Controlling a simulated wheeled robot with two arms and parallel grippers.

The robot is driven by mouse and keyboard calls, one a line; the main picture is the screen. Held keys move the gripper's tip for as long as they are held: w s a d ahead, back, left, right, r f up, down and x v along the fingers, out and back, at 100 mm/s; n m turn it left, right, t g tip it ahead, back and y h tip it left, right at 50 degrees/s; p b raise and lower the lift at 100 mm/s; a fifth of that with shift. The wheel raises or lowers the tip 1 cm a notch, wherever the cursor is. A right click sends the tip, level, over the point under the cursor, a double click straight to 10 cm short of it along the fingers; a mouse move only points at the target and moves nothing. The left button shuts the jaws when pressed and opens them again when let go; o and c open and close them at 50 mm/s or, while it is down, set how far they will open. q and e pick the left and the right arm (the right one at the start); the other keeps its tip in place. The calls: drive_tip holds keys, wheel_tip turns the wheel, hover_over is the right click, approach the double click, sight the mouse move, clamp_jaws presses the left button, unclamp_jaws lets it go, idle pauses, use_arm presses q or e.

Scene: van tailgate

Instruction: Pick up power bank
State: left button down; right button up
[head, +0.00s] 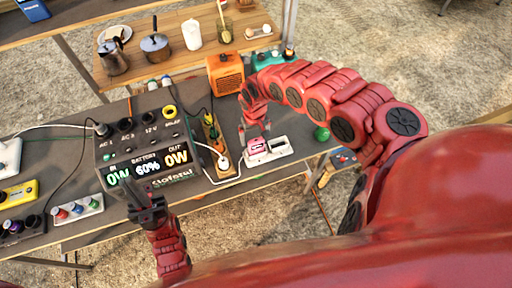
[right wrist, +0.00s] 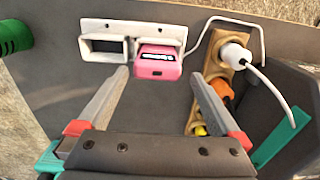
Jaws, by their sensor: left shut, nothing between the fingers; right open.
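The pink power bank (right wrist: 158,62) sits in the right slot of a white two-slot dock (right wrist: 104,46) in the right wrist view. Its near end sticks out of the slot, and the left slot is empty. In the head view the power bank (head: 257,146) shows in the dock (head: 280,147) on the table. My right gripper (right wrist: 160,80) is open, with its fingertips just short of the power bank, one to either side and apart from it. My left gripper (head: 131,190) is shut and empty, in front of the power station's screen.
The grey power station (head: 150,150) stands left of the dock. A wooden-based socket strip (head: 215,140) with plugs and a white cable lies beside the dock. A green ball-like thing (head: 321,133) is at the right table edge. An orange box (head: 225,72) stands behind.

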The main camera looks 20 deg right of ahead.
sight(256, 147)
drive_tip(key=shift+s+d+f+p, duration=0.1)
drive_tip(key=shift+f+p, duration=0.2)
drive_tip(key=shift+f, duration=0.95)
drive_tip(key=shift+s+d+f+p, duration=0.1)
drive_tip(key=shift+f+p, duration=0.15)
drive_tip(key=shift+f, duration=0.95)
clamp_jaws()
drive_tip(key=shift+w+r, duration=0.1)
drive_tip(key=shift+r, duration=0.05)
